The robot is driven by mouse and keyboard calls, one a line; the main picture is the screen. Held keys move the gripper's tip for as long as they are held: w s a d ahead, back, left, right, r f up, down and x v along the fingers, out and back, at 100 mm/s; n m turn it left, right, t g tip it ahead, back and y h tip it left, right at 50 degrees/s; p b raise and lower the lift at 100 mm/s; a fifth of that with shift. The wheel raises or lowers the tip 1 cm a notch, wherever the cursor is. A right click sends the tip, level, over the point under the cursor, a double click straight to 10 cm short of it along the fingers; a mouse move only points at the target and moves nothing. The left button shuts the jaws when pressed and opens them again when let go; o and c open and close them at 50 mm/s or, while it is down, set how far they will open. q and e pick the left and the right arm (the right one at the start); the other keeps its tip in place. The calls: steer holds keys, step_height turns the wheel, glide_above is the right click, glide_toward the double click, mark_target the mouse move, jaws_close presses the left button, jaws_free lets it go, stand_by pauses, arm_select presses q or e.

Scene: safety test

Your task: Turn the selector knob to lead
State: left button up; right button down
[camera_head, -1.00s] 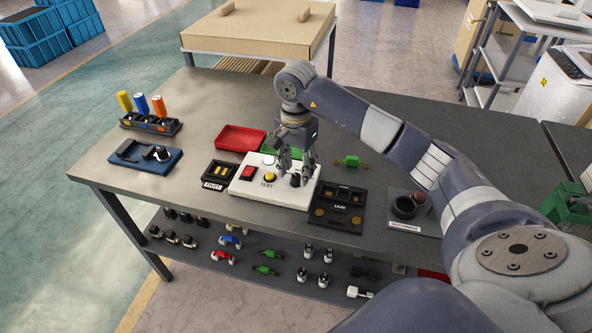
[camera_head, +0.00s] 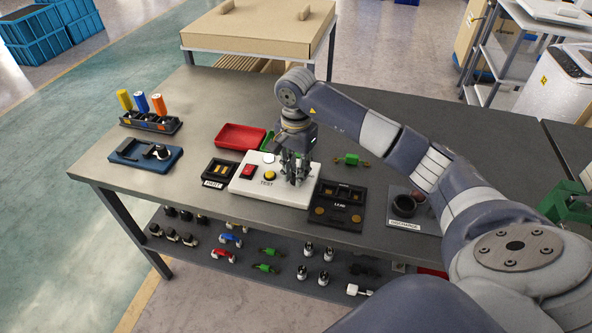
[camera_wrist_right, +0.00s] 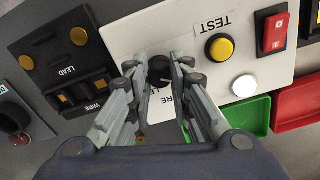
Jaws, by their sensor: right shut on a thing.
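The black selector knob (camera_wrist_right: 159,69) sits on the white test panel (camera_head: 240,186), at its right end in the head view. My right gripper (camera_head: 294,179) reaches down over the knob from above. In the right wrist view its fingers (camera_wrist_right: 160,75) are shut on the knob, one on each side. The knob's pointer and most of its labels are hidden by the fingers; part of a "WIRE" label shows. The panel also carries a yellow TEST button (camera_head: 270,175), a red switch (camera_head: 247,171) and a white round part (camera_wrist_right: 244,86). My left gripper is not in view.
A black LEAD/WIRE fixture (camera_head: 337,207) stands right beside the panel, and a black labelled fixture (camera_head: 219,170) on its left. Red (camera_head: 238,137) and green trays lie behind. A green part (camera_head: 351,160) lies behind the LEAD fixture. The back right of the table is bare.

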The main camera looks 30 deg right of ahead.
steer(key=m+b, duration=0.1)
steer(key=m, duration=0.4)
steer(key=shift+m, duration=0.4)
steer(key=m+b, duration=0.1)
steer(key=m, duration=1.1)
steer(key=shift+m, duration=0.3)
steer(key=m, duration=0.5)
steer(key=shift+w+m, duration=0.1)
steer(key=shift+m, duration=0.3)
steer(key=c, duration=1.4)
jaws_free()
